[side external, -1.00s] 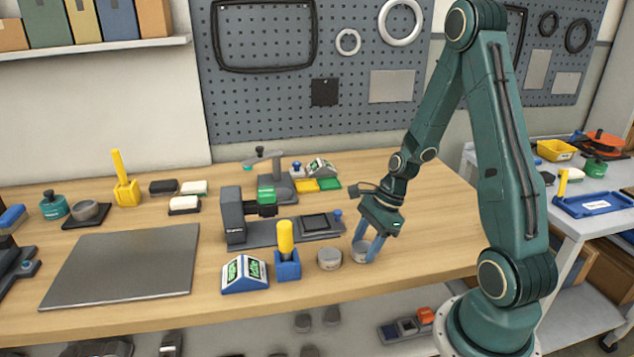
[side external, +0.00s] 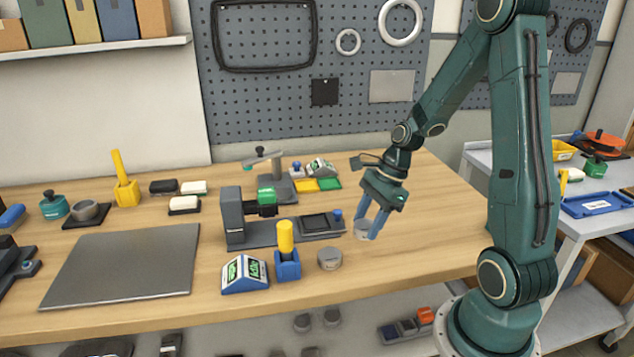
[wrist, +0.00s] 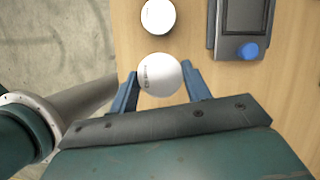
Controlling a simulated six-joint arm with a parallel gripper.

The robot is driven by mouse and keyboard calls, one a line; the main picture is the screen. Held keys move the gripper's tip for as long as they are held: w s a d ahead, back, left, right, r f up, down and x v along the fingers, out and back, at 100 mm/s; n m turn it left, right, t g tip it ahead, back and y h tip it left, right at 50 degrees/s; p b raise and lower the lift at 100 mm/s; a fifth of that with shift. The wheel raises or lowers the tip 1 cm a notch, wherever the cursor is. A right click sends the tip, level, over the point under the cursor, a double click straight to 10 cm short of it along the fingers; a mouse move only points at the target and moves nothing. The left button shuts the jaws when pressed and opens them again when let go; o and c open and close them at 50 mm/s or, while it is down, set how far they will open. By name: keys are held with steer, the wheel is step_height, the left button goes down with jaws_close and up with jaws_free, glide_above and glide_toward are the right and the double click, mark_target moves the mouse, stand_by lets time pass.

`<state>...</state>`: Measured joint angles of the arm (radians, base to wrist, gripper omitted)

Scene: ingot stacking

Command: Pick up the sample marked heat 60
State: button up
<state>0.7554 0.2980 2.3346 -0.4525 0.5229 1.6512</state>
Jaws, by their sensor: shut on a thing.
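My gripper (side external: 367,224) is shut on a round grey metal sample (side external: 362,230), one blue finger on each side of it. The held sample also shows in the wrist view (wrist: 159,76), between the fingers, with small dark marking on its face that is too small to read. It appears to be held a little above the table. A second round sample (side external: 330,258) lies flat on the table to the left of it, and also shows in the wrist view (wrist: 158,16). I see no readable marking on it.
A grey device with a dark screen (side external: 318,224) and blue knob stands just behind and left of my gripper. A blue holder with a yellow handle (side external: 286,262) and a green-screen display (side external: 245,274) stand left. A grey plate (side external: 120,265) lies bare at far left.

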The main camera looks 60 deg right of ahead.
mark_target(368, 224)
step_height(368, 224, up, 13)
steer(key=shift+r, duration=0.2)
stand_by(0.7)
